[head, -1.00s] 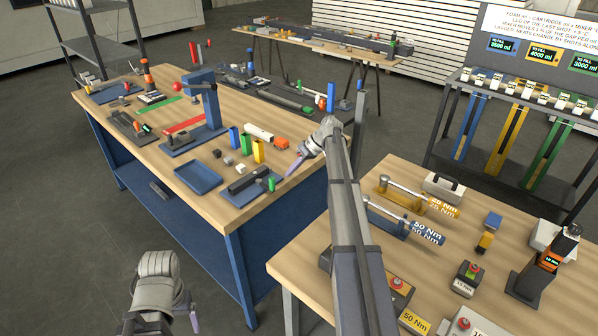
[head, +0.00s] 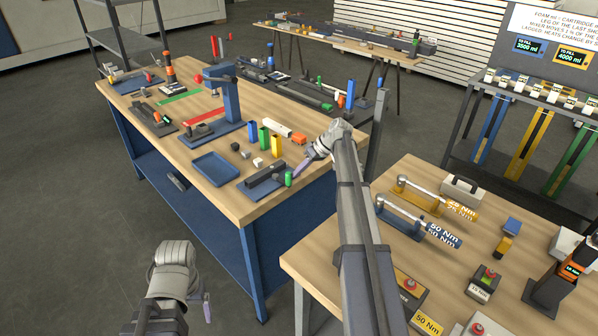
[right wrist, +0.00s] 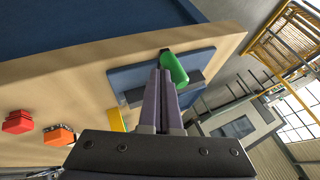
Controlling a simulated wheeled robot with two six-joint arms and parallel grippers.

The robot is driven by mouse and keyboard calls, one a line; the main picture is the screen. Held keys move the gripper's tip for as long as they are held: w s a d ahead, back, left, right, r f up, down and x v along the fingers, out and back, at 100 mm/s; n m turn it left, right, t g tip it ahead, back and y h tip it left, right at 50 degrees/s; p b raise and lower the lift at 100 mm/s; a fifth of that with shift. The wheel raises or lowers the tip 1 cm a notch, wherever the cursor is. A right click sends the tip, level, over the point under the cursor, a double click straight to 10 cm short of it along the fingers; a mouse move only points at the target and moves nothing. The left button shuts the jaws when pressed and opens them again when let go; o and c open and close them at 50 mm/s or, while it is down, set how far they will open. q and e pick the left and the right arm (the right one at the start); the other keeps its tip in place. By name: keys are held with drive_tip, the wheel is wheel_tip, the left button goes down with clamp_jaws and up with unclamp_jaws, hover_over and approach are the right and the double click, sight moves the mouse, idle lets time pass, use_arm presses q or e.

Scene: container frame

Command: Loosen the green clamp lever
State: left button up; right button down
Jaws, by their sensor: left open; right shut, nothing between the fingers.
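The green clamp lever (head: 289,179) stands at the near end of a dark clamp block on a blue plate, at the workbench's front right corner. In the right wrist view it is a green rounded cylinder (right wrist: 174,70), just beyond and right of the fingertips. My right gripper (head: 297,173) is shut and empty, right beside the lever; its purple-grey fingers (right wrist: 163,75) lie together in the wrist view. I cannot tell whether they touch the lever. My left gripper (head: 168,316) is open and empty, low in front of the workbench, far from the lever.
A blue tray (head: 215,168) and small blocks lie left of and behind the clamp. Coloured upright blocks (head: 264,137) and a blue press (head: 231,105) stand further back. A second table (head: 400,285) with torque wrenches is at right. Floor at left is clear.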

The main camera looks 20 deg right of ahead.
sight(290, 180)
drive_tip(key=shift+s+a+m, duration=0.2)
drive_tip(key=shift+a+m, duration=0.05)
drive_tip(key=shift+m, duration=0.05)
drive_tip(key=shift+s+a+m+t+h, duration=0.3)
drive_tip(key=shift+s+a+m+t, duration=0.1)
drive_tip(key=shift+a+m, duration=0.2)
drive_tip(key=shift+s+a+m+t+h, duration=0.35)
drive_tip(key=shift+a+m+t, duration=0.1)
drive_tip(key=shift+m, duration=0.25)
drive_tip(key=shift+w+a+m+t+h, duration=0.3)
drive_tip(key=shift+a+m+h, duration=0.5)
drive_tip(key=shift+a+m, duration=0.7)
drive_tip(key=shift+w+a+m+t+h, duration=0.35)
drive_tip(key=shift+a+m+h, duration=0.5)
drive_tip(key=shift+a+m, duration=0.6)
drive_tip(key=shift+w+a+m+t+h, duration=0.3)
drive_tip(key=shift+a+m+h, duration=0.5)
drive_tip(key=shift+a+m, duration=0.65)
drive_tip(key=shift+a, duration=0.3)
